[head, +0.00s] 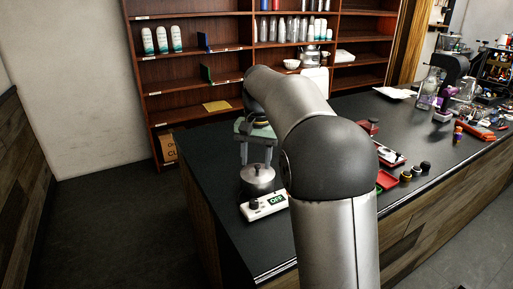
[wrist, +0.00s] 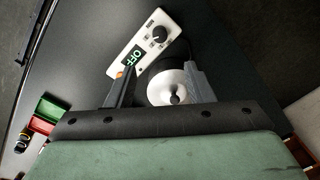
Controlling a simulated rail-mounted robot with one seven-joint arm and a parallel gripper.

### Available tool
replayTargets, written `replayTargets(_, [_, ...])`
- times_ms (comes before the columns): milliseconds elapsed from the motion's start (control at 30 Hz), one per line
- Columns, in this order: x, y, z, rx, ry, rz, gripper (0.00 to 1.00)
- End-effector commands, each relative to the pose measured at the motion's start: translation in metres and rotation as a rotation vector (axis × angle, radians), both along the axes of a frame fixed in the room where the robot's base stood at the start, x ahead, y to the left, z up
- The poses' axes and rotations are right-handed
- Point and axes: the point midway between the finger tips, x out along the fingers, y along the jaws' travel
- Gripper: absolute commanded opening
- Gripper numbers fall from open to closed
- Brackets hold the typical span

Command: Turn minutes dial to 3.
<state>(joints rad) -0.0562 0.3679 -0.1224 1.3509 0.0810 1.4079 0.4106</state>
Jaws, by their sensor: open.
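A white control panel (head: 264,206) with a green display reading OFF sits at the front of a heating unit on the dark counter. In the wrist view the panel (wrist: 121,61) lies tilted. It bears a round black dial (wrist: 160,34) and a small orange spot near its lower end. I cannot read any dial marks or tell which dial is for minutes. A lidded metal pot (head: 258,181) stands behind the panel; its lid (wrist: 170,88) shows between my fingers in the wrist view. My gripper (head: 257,155) is open and empty, above the pot and apart from the dial.
Glassware and tools crowd the far right counter. Wooden shelves (head: 215,60) stand behind. Bare counter (head: 212,160) lies left of the pot.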

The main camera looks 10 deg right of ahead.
Motion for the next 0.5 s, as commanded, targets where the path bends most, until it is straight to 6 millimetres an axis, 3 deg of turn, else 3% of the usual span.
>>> replayTargets(200, [0.000, -0.001, 0.028, 0.000, -0.002, 0.000, 0.48])
replayTargets(500, [-0.001, -0.001, 0.033, 0.000, 0.000, 0.000, 0.48])
